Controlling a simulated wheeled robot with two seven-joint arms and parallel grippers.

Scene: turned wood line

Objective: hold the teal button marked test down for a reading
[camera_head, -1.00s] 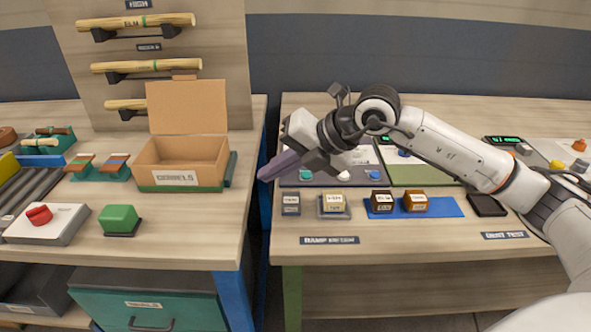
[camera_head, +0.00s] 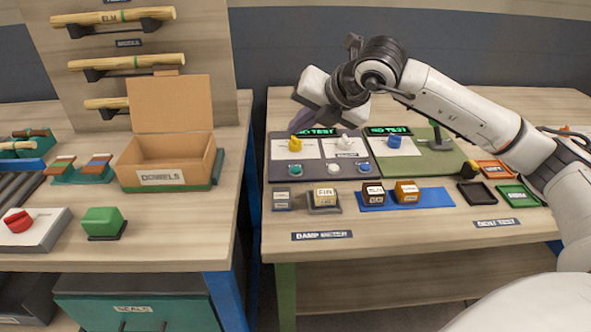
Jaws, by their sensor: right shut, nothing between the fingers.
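The teal button (camera_head: 295,169) is at the front left of the dark meter panel (camera_head: 312,179) on the right bench. A label by it is too small to read. My right gripper (camera_head: 299,122) is above and behind the button, over the back left of the panel, with its purple fingers shut and empty. It is apart from the button. Two displays behind the panel read "NO TEST", the left one (camera_head: 318,132) partly behind my gripper and the right one (camera_head: 390,131). My left gripper is not in view.
A yellow knob (camera_head: 296,143), a white knob (camera_head: 346,143) and a blue block (camera_head: 394,141) stand near the displays. White (camera_head: 334,168) and blue (camera_head: 362,168) buttons sit beside the teal one. Small labelled blocks stand in front, some on a blue mat (camera_head: 432,198).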

